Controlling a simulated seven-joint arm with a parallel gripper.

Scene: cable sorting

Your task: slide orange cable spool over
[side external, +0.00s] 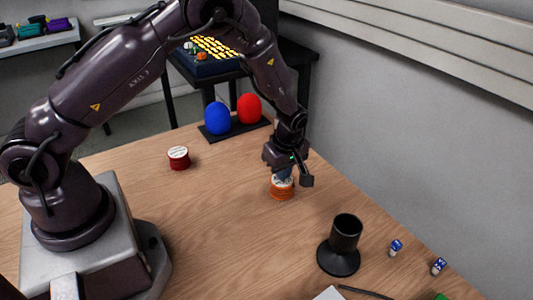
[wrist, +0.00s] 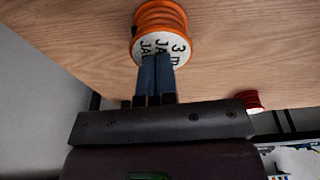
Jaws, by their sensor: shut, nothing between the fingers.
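The orange cable spool (side external: 282,190) stands upright on the wooden table, with a white labelled top. In the wrist view the orange spool (wrist: 160,22) is at the top centre, its white face with black lettering toward the camera. My gripper (side external: 284,175) is right above the spool, fingers pointing down. In the wrist view my gripper (wrist: 156,62) has its two blue-grey fingers side by side and shut, with nothing between them. The fingertips overlap the spool's white top in the picture; whether they press on it I cannot tell.
A red spool (side external: 179,158) stands to the left. A black cup-shaped holder (side external: 342,245) is in front at right, with two small blue-and-white pieces (side external: 396,247) beyond it. Blue (side external: 217,118) and red (side external: 249,109) egg shapes stand on a black base behind.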

